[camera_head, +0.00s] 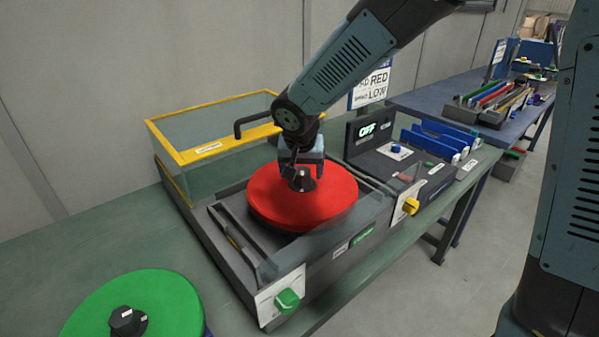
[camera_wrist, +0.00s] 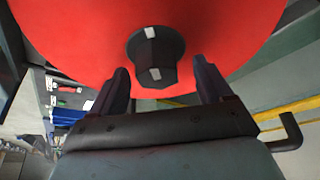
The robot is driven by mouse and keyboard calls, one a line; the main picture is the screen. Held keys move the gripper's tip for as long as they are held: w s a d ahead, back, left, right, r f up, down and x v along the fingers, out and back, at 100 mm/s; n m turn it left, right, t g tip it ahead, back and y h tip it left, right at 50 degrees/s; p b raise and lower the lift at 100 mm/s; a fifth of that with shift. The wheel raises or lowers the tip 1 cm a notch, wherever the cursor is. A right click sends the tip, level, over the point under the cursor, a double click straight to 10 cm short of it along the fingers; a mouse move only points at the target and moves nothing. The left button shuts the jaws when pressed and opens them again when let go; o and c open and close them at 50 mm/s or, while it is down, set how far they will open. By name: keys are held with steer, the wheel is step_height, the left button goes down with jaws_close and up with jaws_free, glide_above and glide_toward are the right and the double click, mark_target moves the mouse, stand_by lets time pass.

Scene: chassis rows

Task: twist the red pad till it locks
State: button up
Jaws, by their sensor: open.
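The red pad (camera_head: 285,207) is a round disc lying flat on the grey machine (camera_head: 338,247) in the head view. A black faceted knob (camera_head: 302,181) with a pale mark stands at its middle. My gripper (camera_head: 300,172) points down over the knob. In the wrist view, the red pad (camera_wrist: 90,38) fills the top, and the black knob (camera_wrist: 156,52) sits just beyond my open fingertips (camera_wrist: 162,78), roughly centred between them. The fingers look apart from the knob. Whether the pad is locked cannot be seen.
A yellow-framed clear cover (camera_head: 215,148) with a black handle stands open behind the pad. A green pad (camera_head: 138,308) lies at the front left. A green knob (camera_head: 287,300) and a yellow knob (camera_head: 410,206) are on the machine's front. A display (camera_head: 367,130) reads OFF.

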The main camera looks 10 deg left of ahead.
steer(key=v, duration=1.2)
steer(key=shift+s+r, duration=0.15)
steer(key=shift+r, duration=0.1)
steer(key=shift+d, duration=0.1)
